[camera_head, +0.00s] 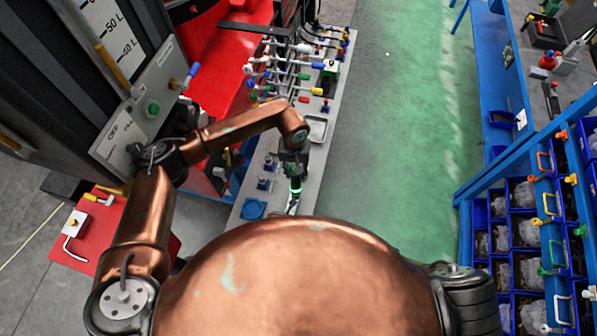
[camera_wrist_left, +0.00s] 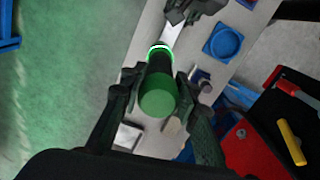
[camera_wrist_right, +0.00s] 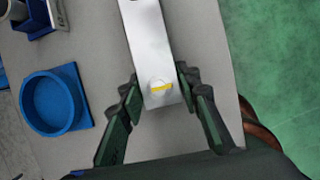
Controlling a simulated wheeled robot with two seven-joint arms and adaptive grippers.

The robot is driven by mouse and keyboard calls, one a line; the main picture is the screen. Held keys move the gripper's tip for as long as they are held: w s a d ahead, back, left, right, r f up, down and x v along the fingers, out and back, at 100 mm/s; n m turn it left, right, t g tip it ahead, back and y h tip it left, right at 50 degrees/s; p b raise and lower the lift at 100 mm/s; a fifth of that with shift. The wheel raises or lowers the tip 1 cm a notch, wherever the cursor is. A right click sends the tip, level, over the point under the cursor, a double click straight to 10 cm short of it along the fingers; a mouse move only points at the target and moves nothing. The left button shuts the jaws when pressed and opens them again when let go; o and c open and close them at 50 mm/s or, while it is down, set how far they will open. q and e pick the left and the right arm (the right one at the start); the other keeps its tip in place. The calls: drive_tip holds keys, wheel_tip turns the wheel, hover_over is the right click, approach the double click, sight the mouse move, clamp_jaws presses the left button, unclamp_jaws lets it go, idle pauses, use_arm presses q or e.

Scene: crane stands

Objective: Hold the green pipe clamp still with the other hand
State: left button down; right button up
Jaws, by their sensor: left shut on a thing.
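The green pipe clamp (camera_wrist_left: 158,95) shows in the left wrist view as a green cylinder with a glowing ring and a silver bar beyond it. My left gripper (camera_wrist_left: 160,82) is shut on the green part. In the head view the clamp (camera_head: 295,187) sits under my left gripper (camera_head: 293,160), over the grey bench. The head view does not show this gripper.
The grey bench (camera_head: 312,172) carries a blue round dish (camera_wrist_right: 52,102), small blue holders and a rack of coloured levers (camera_head: 290,65). A red machine (camera_head: 218,55) stands left. Blue shelving with bins (camera_head: 522,232) stands right. The green floor (camera_head: 400,130) between is clear.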

drive_tip(key=o, duration=0.5)
drive_tip(key=shift+r, duration=0.3)
drive_tip(key=v, duration=0.8)
drive_tip(key=shift+s+d, duration=0.25)
drive_tip(key=shift+d, duration=0.05)
drive_tip(key=shift+f, duration=0.1)
